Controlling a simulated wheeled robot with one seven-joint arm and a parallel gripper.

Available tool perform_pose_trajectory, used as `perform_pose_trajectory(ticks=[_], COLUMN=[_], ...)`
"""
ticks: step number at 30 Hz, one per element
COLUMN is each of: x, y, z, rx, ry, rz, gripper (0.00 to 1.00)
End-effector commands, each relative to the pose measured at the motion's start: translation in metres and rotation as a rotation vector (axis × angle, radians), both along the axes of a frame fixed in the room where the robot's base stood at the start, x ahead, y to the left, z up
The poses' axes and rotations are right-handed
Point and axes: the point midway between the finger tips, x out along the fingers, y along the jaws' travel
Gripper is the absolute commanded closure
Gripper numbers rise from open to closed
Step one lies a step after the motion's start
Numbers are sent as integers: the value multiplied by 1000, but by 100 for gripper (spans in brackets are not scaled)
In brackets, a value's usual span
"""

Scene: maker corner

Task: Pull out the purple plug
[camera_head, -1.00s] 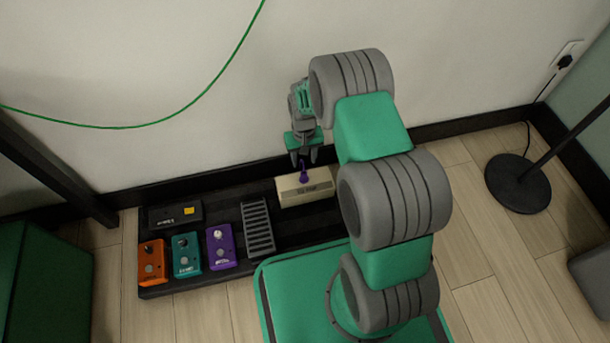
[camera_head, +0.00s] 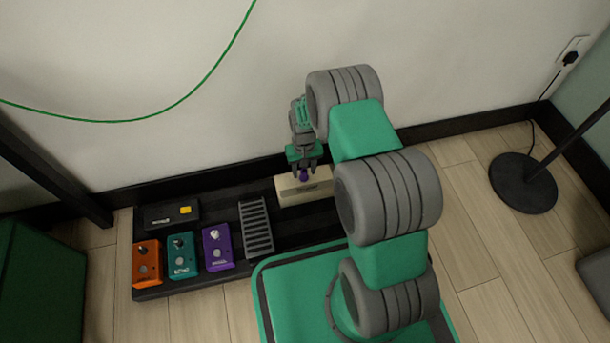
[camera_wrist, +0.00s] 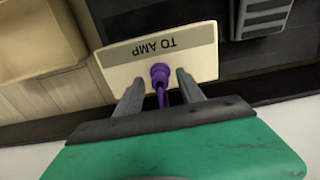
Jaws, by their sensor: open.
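The purple plug (camera_head: 303,175) stands in the top of a cream box (camera_head: 318,188) at the back right of the black pedalboard. In the wrist view the purple plug (camera_wrist: 160,76) has a short purple cable running toward my gripper's body, and the cream box (camera_wrist: 200,62) reads "TO AMP". My gripper (camera_head: 304,170) is over the box, pointing down. In the wrist view the open fingers (camera_wrist: 157,86) are on either side of the plug, with a gap visible on both sides. The plug's lower end is hidden in the box.
The black pedalboard (camera_head: 205,281) holds an orange pedal (camera_head: 146,262), a teal pedal (camera_head: 184,255), a purple pedal (camera_head: 217,248) and a grey ribbed pedal (camera_head: 256,227). The wall (camera_head: 200,150) is close behind. A lamp base (camera_head: 523,183) stands at right.

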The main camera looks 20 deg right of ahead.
Motion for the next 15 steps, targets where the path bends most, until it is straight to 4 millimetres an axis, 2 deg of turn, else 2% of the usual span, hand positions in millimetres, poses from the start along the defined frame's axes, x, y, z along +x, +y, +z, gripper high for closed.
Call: perform_pose_trajectory(ticks=[6,15], x=[1,1], y=[0,0], z=[-15,-17], rx=[0,0], ry=[-1,-2], rz=[0,1], gripper=[55,55])
